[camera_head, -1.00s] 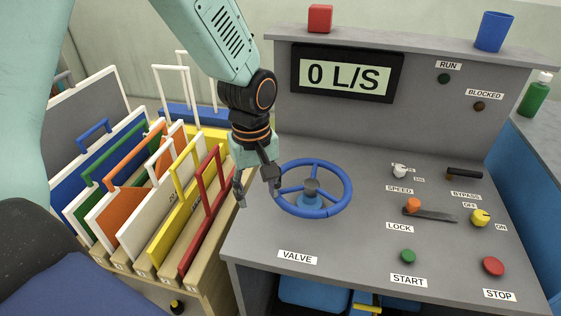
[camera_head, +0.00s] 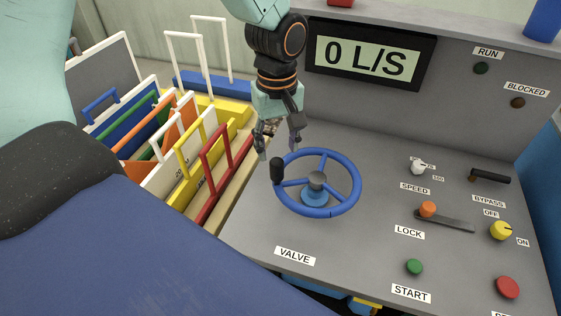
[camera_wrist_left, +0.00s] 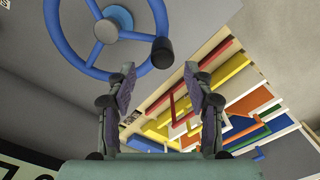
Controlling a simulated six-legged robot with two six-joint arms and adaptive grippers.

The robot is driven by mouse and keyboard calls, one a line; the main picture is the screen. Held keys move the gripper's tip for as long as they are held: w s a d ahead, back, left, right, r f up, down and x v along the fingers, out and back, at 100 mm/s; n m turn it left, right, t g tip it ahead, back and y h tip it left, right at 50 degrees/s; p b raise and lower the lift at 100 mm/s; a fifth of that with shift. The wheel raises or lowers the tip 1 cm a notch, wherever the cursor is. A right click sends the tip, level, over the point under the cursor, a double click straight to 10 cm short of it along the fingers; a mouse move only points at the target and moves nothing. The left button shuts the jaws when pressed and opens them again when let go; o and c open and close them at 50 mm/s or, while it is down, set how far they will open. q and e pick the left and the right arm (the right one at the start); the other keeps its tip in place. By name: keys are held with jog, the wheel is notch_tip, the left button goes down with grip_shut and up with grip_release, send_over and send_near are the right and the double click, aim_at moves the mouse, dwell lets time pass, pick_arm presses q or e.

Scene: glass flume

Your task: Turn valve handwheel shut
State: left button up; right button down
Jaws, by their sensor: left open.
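The blue valve handwheel (camera_head: 350,200) stands on the grey console above the VALVE label (camera_head: 295,256). Its black knob (camera_head: 277,170) sits upright on the rim's left side. My left gripper (camera_head: 278,146) points down just behind the knob, open and empty, apart from it in the picture. In the left wrist view my open fingers (camera_wrist_left: 160,82) frame a gap, with the knob (camera_wrist_left: 162,52) just beyond the fingertips and the handwheel (camera_wrist_left: 105,72) at upper left. The display (camera_head: 366,61) reads 0 L/S. My right gripper is not in view.
A rack of coloured boards with tall handles stands left of the console; the red board (camera_head: 222,185) is nearest. Right of the wheel are the SPEED knob (camera_head: 418,167), orange LOCK knob (camera_head: 428,209), green START button (camera_head: 414,267) and red STOP button (camera_head: 508,287).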

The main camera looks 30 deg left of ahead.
aim_at(275, 161)
pick_arm(q)
jog(key=f, duration=0.5)
jog(key=shift+s+a+f, duration=0.1)
jog(key=shift+s+f, duration=0.05)
jog(key=shift+s, duration=0.2)
jog(key=shift+w+f, duration=0.2)
jog(key=shift+f, duration=0.45)
jog(key=shift+s, duration=0.1)
jog(key=shift+c, duration=0.4)
jog(key=shift+c, duration=0.8)
grip_shut()
